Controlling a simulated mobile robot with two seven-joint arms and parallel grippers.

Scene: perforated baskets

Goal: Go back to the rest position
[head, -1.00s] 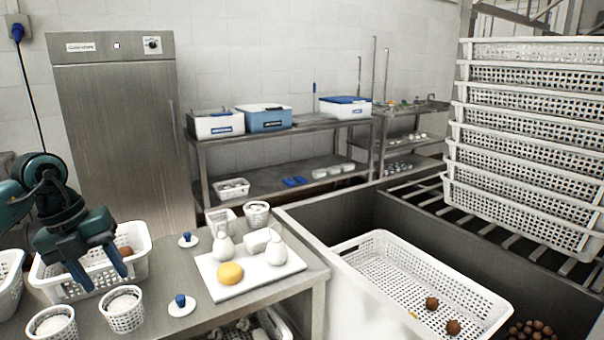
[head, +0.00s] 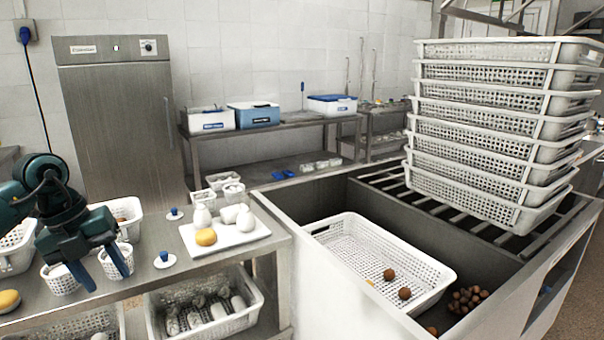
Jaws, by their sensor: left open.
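My left gripper (head: 100,272) comes in from the left and is open, with its two blue fingertips pointing down and apart. Nothing shows between them. In the picture it overlaps the small round white baskets (head: 118,256) at the left of the steel table (head: 150,283); I cannot tell how far above them it is. A white perforated basket (head: 130,212) with a brown item stands behind it. My right gripper is not in view.
A white tray (head: 262,232) holds white bottles and a yellow round item. A large white basket (head: 440,275) with brown balls sits in the sink-like bin. Stacked baskets (head: 490,140) stand at right. A steel cabinet (head: 118,130) stands behind.

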